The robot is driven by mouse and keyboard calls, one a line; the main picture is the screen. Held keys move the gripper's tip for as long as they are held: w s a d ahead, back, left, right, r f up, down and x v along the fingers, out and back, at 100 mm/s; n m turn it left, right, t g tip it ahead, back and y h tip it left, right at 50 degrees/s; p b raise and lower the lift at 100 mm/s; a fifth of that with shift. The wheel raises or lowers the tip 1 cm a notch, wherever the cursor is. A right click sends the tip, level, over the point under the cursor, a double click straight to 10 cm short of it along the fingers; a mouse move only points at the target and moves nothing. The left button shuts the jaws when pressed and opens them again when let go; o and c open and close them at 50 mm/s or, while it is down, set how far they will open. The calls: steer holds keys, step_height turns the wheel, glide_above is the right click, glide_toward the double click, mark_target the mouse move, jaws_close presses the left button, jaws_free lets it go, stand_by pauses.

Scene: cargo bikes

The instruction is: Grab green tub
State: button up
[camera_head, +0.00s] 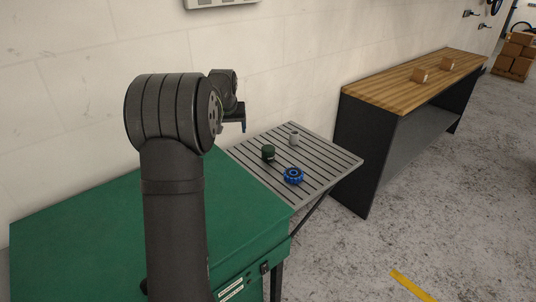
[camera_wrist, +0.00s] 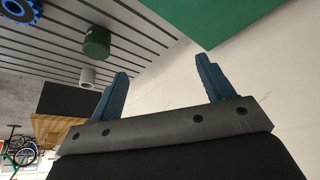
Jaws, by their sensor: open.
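The green tub (camera_head: 268,153) is a small dark green cylinder standing on the grey slatted table (camera_head: 333,158). It also shows near the top of the wrist view (camera_wrist: 97,42), where the picture looks upside down. My gripper (camera_head: 243,127) is in the air to the left of the tub and higher than the table, partly hidden by my arm in the head view. In the wrist view its two blue fingers (camera_wrist: 160,80) are spread apart with nothing between them. The tub is apart from the fingers.
A blue knobbed wheel (camera_head: 293,176) and a small grey cup (camera_head: 294,138) stand on the slatted table near the tub. A green cabinet top (camera_head: 90,240) adjoins the table. The wall runs behind. A wooden workbench (camera_head: 400,85) with small boxes stands to the right.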

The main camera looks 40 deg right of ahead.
steer(key=r+m, duration=0.2)
glide_above(268, 149)
steer(key=s+a, duration=0.4)
steer(key=x, duration=1.2)
steer(key=shift+s+d, duration=0.2)
steer(key=shift+s, duration=0.1)
steer(key=shift+s+x, duration=0.15)
steer(key=shift+x, duration=1.2)
steer(key=shift+s+x, duration=0.1)
steer(key=shift+x, duration=1.25)
steer(key=c, duration=1.1)
